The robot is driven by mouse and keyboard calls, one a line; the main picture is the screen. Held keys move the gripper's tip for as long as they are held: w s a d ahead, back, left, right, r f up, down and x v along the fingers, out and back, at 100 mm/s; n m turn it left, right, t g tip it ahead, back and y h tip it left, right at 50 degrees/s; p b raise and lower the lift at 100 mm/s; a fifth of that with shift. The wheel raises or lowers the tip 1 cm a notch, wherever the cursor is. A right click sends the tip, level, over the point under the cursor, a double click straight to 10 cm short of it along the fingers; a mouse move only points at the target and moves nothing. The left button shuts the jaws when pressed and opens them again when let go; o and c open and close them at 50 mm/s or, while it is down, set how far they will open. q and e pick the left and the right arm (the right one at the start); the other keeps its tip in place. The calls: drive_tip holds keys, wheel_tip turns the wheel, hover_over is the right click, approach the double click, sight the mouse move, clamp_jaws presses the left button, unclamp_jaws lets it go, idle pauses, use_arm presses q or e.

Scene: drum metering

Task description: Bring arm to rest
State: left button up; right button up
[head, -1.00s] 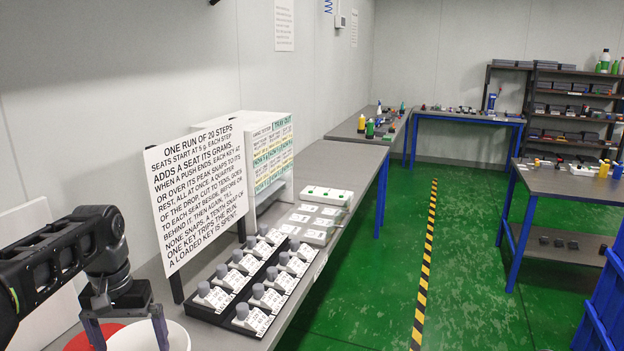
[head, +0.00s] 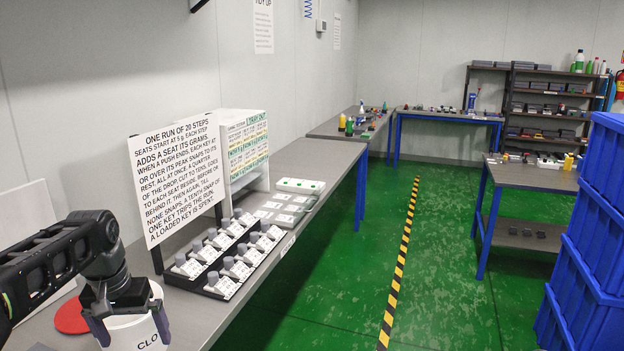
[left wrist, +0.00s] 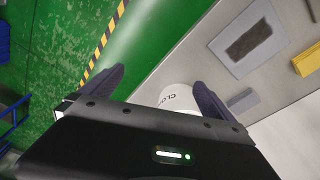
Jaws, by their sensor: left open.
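My left gripper (head: 133,331) is at the lower left of the head view, its two fingers spread and pointing down. It is open. A white tub (head: 140,330) with lettering starting "CLO" stands on the bench behind and below the fingers; I cannot tell whether they touch it. In the left wrist view the tub (left wrist: 178,97) shows between the two spread fingers (left wrist: 160,88). A red disc (head: 71,317) lies on the bench beside the tub, partly hidden by my left arm. My right gripper is in neither view.
A black tray (head: 207,286) of grey-topped keys lies on the bench (head: 322,155), before a printed instruction board (head: 178,175) and a white rack (head: 245,150). Stacked blue crates (head: 590,250) stand at right.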

use_arm(q)
drive_tip(key=w+d+f+t+h, duration=0.1)
drive_tip(key=w+d+f+t, duration=0.1)
drive_tip(key=w+d+f, duration=0.3)
drive_tip(key=w+d+f+t, duration=0.1)
drive_tip(key=w+d+f, duration=0.15)
drive_tip(key=f, duration=0.45)
drive_tip(key=s+d+f+h+b, duration=0.1)
drive_tip(key=s+d+f, duration=0.2)
drive_tip(key=d+f, duration=0.35)
drive_tip(key=s+d+f+h, duration=0.15)
drive_tip(key=d+f, duration=0.25)
drive_tip(key=f, duration=0.6)
drive_tip(key=s+d+f+g, duration=0.1)
drive_tip(key=s+d+f, duration=0.2)
drive_tip(key=s, duration=0.6)
drive_tip(key=s+d+f+g+b, duration=0.1)
drive_tip(key=s+d+f, duration=0.3)
drive_tip(key=s+f, duration=0.4)
drive_tip(key=s+d+f+g+b, duration=0.1)
drive_tip(key=s+d+f, duration=0.3)
drive_tip(key=s, duration=0.6)
drive_tip(key=shift+s+d+f+g, duration=0.2)
drive_tip(key=shift+s+f+g, duration=0.25)
drive_tip(key=shift+f, duration=0.4)
drive_tip(key=shift+w+h, duration=0.1)
drive_tip(key=shift+h, duration=0.15)
drive_tip(key=shift+a, duration=0.1)
